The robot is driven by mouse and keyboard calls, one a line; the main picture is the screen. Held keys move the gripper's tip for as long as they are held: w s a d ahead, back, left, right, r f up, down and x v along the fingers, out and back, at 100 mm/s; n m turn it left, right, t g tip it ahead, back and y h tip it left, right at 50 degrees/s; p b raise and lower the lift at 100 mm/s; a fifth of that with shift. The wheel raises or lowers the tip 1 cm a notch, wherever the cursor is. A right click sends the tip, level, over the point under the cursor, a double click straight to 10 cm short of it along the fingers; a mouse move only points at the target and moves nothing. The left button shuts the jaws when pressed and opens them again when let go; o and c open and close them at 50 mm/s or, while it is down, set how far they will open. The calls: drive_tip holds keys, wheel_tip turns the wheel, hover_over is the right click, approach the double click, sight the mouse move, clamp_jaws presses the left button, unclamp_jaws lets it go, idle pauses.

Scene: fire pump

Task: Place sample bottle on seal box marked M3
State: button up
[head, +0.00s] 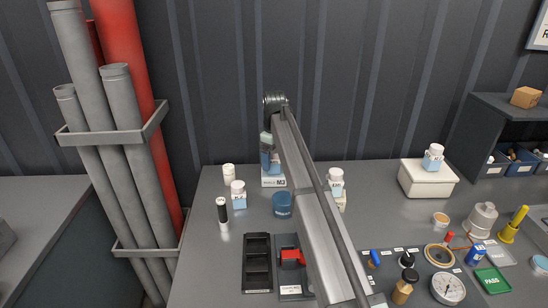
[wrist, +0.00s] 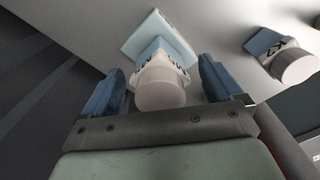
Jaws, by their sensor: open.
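The white seal box marked M3 (head: 273,182) stands at the back of the bench, left of centre. My gripper (head: 269,160) is above and at this box, with its blue fingers pointing down. In the wrist view my gripper (wrist: 160,88) is open, with one blue finger on each side of a sample bottle (wrist: 160,75). That bottle has a white cap, a white lettered shoulder and a light blue squarish body. Gaps show between it and both fingers. My arm and gripper mostly hide it in the head view, and its contact with the box is unclear.
Similar bottles stand at left (head: 237,192), right of my arm (head: 335,184), and on a white box (head: 428,180). Another bottle (wrist: 285,55) shows in the wrist view. A blue round container (head: 282,203) and a black-and-white cylinder (head: 222,213) stand nearby. Gauges and parts crowd the front right.

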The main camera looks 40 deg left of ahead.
wheel_tip(320, 180, up, 12)
drive_tip(key=shift+r, duration=0.15)
idle(0.6)
